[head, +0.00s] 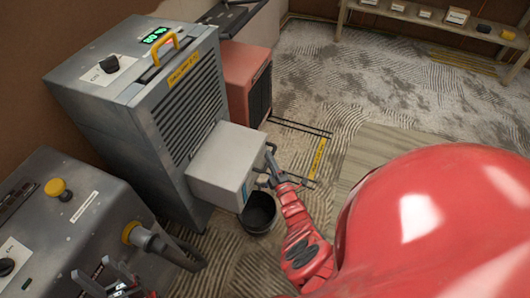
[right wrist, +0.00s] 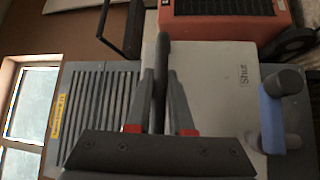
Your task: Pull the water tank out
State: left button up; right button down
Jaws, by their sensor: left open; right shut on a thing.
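The water tank (head: 222,160) is a pale grey box that juts out of the lower front of the grey dehumidifier (head: 150,100). My right gripper (head: 268,180) is at the tank's front, and the right wrist view shows its fingers (right wrist: 163,105) closed on a dark upright bar handle (right wrist: 162,60). The tank's face (right wrist: 215,80) bears the word "Shut" beside a blue lever (right wrist: 271,120) with a grey knob. My left gripper (head: 112,284) is open and empty at the bottom left, near the grey machine. The rear of the tank is hidden inside the housing.
A black bucket (head: 260,212) stands on the floor just below the tank's front. A grey control machine (head: 70,225) with a hose stands at left. A red unit (head: 246,80) stands behind the dehumidifier. A low bench (head: 430,15) is at the back; the floor between is mostly clear.

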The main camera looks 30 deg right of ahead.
jog(key=c, duration=0.8)
grip_release()
jog(key=p+v, duration=0.4)
jog(key=v, duration=1.3)
jog(key=shift+s, duration=0.25)
